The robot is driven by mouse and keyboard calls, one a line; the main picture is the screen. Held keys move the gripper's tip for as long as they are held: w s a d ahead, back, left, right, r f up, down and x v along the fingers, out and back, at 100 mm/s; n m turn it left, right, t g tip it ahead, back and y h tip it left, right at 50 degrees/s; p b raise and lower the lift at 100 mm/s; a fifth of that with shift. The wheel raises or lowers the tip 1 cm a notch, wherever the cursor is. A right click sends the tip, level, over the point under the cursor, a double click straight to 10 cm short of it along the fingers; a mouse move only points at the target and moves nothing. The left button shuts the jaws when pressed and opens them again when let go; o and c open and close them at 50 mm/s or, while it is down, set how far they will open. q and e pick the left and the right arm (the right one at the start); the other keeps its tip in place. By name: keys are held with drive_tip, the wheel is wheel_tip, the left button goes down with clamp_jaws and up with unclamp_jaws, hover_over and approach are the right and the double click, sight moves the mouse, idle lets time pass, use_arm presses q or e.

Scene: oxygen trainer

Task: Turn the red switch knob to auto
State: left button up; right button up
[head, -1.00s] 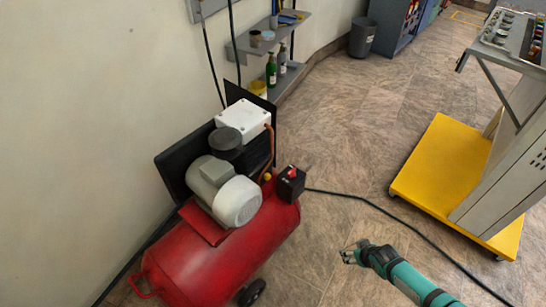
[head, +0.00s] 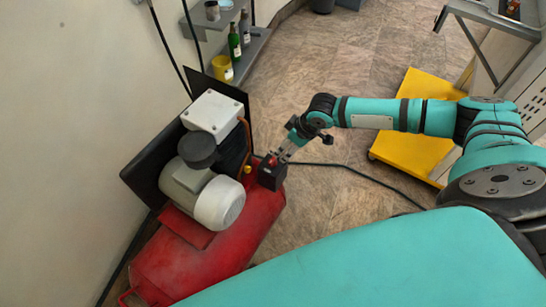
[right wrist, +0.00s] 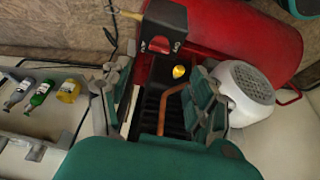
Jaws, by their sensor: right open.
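The black switch box (head: 269,178) is mounted on the right end of the red compressor tank (head: 190,257), with the small red knob (head: 271,161) on it. In the right wrist view, the box (right wrist: 166,17) is at the top with white markings and a red spot on its face; the knob's setting cannot be read. My right gripper (head: 285,149) is at the box, close to the knob. In the right wrist view my gripper (right wrist: 160,75) is open, its fingers wide apart below the box with nothing gripped. Contact with the knob cannot be told. My left gripper is not in view.
The grey motor (head: 215,200) and white box (head: 212,112) stand on the tank left of the switch. A black cable (head: 350,168) runs across the floor. A yellow cart base (head: 415,150) is behind my right arm. Shelves with bottles (head: 234,42) are at the wall.

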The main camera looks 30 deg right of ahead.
sight(273, 160)
drive_tip(key=b+x, duration=0.1)
drive_tip(key=x, duration=0.9)
drive_tip(key=shift+w+f, duration=0.2)
drive_tip(key=shift+w+a+f, duration=0.15)
drive_tip(key=shift+w+f, duration=0.05)
drive_tip(key=shift+f, duration=0.3)
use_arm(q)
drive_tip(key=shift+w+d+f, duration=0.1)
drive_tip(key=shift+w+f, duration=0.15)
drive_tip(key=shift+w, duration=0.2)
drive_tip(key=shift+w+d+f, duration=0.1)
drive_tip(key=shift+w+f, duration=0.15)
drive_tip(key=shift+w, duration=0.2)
use_arm(e)
drive_tip(key=shift+f, duration=0.1)
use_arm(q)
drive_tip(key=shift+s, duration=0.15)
use_arm(e)
drive_tip(key=shift+c, duration=0.2)
drive_tip(key=c, duration=1.1)
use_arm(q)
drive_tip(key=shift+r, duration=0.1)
